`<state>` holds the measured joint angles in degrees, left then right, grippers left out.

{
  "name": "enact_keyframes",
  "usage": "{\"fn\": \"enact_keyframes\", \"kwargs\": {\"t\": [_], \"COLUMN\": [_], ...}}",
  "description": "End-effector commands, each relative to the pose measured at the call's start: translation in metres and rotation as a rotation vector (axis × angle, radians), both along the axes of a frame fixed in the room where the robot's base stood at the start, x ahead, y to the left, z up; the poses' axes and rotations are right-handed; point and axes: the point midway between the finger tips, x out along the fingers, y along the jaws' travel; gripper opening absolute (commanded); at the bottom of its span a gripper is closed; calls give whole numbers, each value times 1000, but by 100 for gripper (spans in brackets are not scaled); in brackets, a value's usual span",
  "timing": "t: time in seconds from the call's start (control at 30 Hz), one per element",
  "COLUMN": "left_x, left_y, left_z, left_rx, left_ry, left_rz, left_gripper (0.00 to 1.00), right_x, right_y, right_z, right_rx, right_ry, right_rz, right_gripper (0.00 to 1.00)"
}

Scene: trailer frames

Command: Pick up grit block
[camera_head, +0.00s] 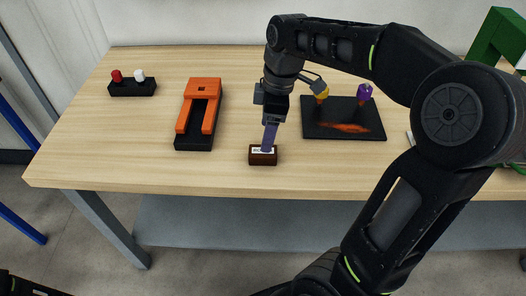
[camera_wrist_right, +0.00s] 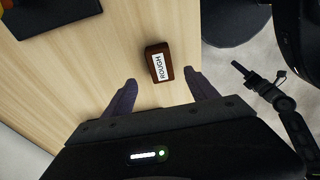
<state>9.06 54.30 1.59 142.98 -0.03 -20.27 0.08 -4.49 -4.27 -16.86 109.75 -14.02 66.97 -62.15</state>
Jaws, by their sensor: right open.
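The grit block (camera_head: 263,158) is a small brown block with a white label, lying on the wooden table near its front edge. In the right wrist view the grit block (camera_wrist_right: 158,63) shows its label reading "ROUGH". My right gripper (camera_head: 268,146) points down over the block, its fingers overlapping the block's top in the head view. In the wrist view my right gripper (camera_wrist_right: 160,90) is open, with its two purple fingertips apart. The block lies ahead of the gap between them, and no contact shows. My left gripper is not in view.
The wooden table (camera_head: 90,150) also holds an orange and black fork-shaped fixture (camera_head: 198,112), a black stand with red and white knobs (camera_head: 132,84), and a dark mat (camera_head: 343,128) with an orange patch and yellow and purple pieces. Bare wood surrounds the block.

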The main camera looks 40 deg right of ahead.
Motion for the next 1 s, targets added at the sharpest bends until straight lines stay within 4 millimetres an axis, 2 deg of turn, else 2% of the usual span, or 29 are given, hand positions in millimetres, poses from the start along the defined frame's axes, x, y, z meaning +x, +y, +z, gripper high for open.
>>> {"fn": "enact_keyframes", "kwargs": {"t": [0.3,0.67,1.0], "left_x": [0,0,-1], "left_y": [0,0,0], "left_z": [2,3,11], "left_rx": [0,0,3], "left_ry": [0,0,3], "left_rz": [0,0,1], "left_gripper": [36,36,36], "right_x": [2,2,4], "right_y": [3,4,10], "right_z": [-25,-30,-73], "right_rx": [0,1,-1], "right_ry": [2,3,4], "right_rz": [-1,-1,0], "right_gripper": [67,67,67]}}
